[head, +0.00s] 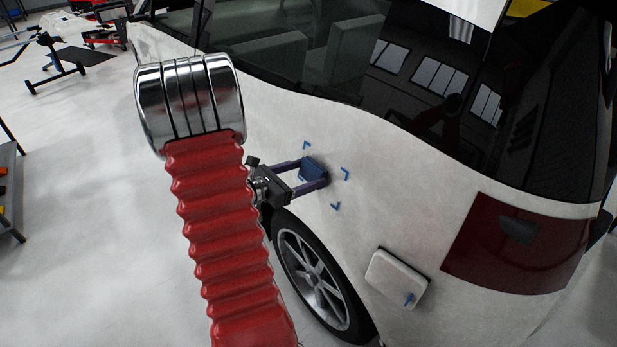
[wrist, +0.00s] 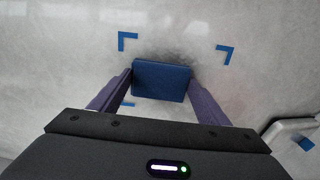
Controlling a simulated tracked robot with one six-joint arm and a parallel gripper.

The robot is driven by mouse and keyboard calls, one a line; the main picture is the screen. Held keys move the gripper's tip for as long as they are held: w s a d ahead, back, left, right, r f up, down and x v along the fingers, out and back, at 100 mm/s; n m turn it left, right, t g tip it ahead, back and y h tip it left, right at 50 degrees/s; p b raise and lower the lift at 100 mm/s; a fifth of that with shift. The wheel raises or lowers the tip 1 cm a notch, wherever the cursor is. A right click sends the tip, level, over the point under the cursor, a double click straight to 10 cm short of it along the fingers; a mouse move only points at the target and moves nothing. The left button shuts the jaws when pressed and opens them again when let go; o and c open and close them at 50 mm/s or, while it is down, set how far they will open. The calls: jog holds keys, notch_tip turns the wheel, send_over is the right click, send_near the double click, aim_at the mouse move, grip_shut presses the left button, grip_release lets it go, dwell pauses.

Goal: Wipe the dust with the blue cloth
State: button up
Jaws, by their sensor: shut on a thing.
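The blue cloth (wrist: 161,81), a flat rectangular block, is held between the two purple fingers of my gripper (wrist: 158,86). In the head view my gripper (head: 306,172) reaches from behind my red arm to the white car panel, with the cloth (head: 313,168) at its tips. The cloth is at or very near the panel; I cannot tell if it touches. A dark grey dust smudge (wrist: 170,57) shows on the panel just above the cloth, inside blue corner marks (wrist: 127,40). Part of the marked area is hidden by the cloth and fingers.
A white box-like piece with a blue mark (head: 397,278) sits on the car's side, lower right of the marked area. The rear wheel (head: 312,275) is below my gripper. The dark window (head: 350,60) lies above and the red tail light (head: 515,243) to the right.

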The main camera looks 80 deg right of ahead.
jog(key=shift+w+d, duration=0.6)
jog(key=shift+w, duration=0.2)
jog(key=shift+s+d+r, duration=0.1)
jog(key=shift+s+r, duration=0.05)
jog(key=shift+r, duration=0.3)
jog(key=shift+s+d+r, duration=0.1)
jog(key=shift+r, duration=0.35)
jog(key=shift+s, duration=0.1)
jog(key=shift+s+a+f, duration=0.1)
jog(key=shift+s+a, duration=1.25)
jog(key=shift+s, duration=0.1)
jog(key=shift+s+a, duration=0.6)
jog(key=shift+s, duration=0.25)
jog(key=shift+s+a, duration=0.6)
jog(key=shift+s, duration=0.2)
